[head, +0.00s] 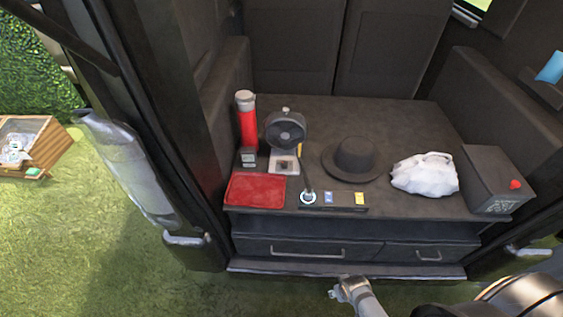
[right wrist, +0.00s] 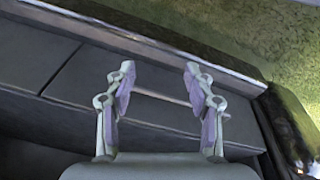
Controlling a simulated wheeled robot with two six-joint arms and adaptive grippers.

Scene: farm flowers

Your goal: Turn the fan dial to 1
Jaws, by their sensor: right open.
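The small dark fan (head: 285,130) stands on the dark vehicle shelf, its round head above a light base (head: 284,164). A small detail shows on the base's front, but the dial and its setting are too small to read. My right gripper (head: 347,289) is low in front of the drawers, below and to the right of the fan, well apart from it. In the right wrist view my right gripper (right wrist: 160,75) is open, with nothing between its fingers. My left gripper is not in view.
A control strip (head: 345,208) lies at the front edge, above drawers (head: 300,249).

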